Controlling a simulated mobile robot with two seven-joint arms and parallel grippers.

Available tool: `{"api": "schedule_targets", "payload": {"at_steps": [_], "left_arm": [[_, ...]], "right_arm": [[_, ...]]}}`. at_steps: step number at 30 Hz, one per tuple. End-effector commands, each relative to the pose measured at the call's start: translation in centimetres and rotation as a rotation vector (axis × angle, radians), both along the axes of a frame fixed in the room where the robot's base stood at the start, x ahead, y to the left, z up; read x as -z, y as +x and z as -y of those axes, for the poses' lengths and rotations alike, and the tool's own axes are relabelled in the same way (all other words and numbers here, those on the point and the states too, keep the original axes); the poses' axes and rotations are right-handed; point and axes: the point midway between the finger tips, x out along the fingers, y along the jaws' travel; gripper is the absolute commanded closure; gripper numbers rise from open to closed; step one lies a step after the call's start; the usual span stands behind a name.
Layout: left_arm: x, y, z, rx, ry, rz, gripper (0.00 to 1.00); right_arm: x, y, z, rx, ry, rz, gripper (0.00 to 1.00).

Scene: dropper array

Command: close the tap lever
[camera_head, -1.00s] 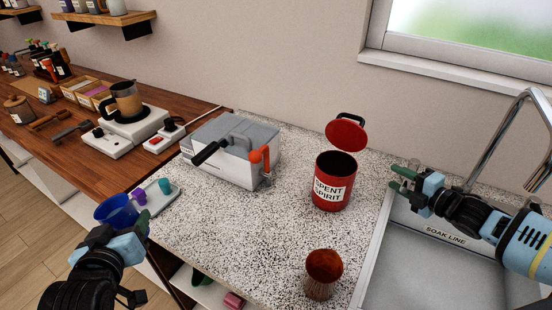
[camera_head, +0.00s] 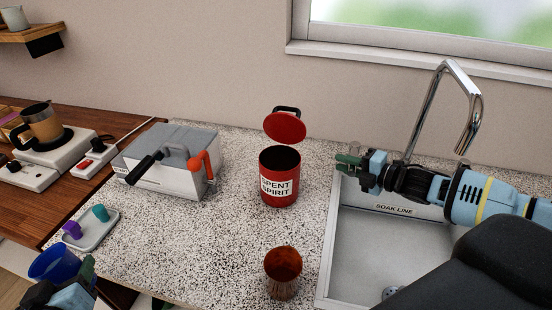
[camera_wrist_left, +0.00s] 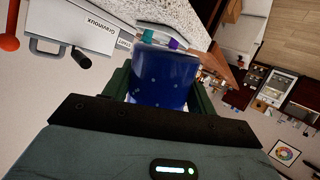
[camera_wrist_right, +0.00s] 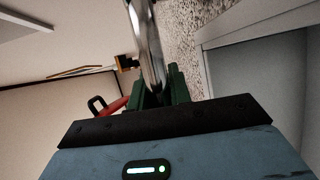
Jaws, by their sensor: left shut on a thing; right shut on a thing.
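An orange-red lever (camera_head: 204,163) sits on the front right of a grey and white box (camera_head: 172,172). It also shows at the left edge of the left wrist view (camera_wrist_left: 8,43). No gripper touches it. My left gripper (camera_head: 70,290) is low at the left in the head view, shut on a blue cup (camera_wrist_left: 165,78). My right gripper (camera_head: 348,162) is over the sink's left edge, right of the red can. In the right wrist view a chrome bar (camera_wrist_right: 146,40) runs between its fingers; which part of the sink's faucet it is I cannot tell.
The red "SPENT SPIRIT" can (camera_head: 280,187) stands with its lid up. A brown cup (camera_head: 283,272) stands near the counter's front. A tray (camera_head: 90,240) with purple and teal pieces lies at the left. The chrome faucet (camera_head: 437,95) rises behind the sink. Speckled counter between is clear.

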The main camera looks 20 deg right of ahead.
Motion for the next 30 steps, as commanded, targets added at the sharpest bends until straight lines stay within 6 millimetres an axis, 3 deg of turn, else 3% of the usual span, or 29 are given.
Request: {"api": "schedule_targets", "payload": {"at_steps": [1,3,8,9,14,30], "left_arm": [[1.8,-0.2,0.0,0.000,0.000,-0.024,0.71],[2.7,-0.2,0.0,0.000,0.000,-0.036,0.71],[2.3,-0.2,0.0,0.000,0.000,-0.030,0.71],[2.2,-0.2,0.0,0.000,0.000,-0.029,0.71],[2.2,-0.2,0.0,0.000,0.000,-0.029,0.71],[1.1,-0.1,0.0,0.000,0.000,-0.013,0.71]], "right_arm": [[0.6,-0.1,0.3,-0.016,-0.006,-0.007,1.00],[0.5,-0.2,0.3,-0.035,-0.005,-0.006,1.00],[0.0,-0.3,0.2,-0.040,-0.001,0.000,1.00],[0.0,-0.3,0.2,-0.040,-0.001,0.000,0.79],[0.0,-0.3,0.2,-0.040,-0.001,0.000,0.59],[-0.2,-1.1,0.7,-0.039,-0.001,-0.003,0.59]]}}
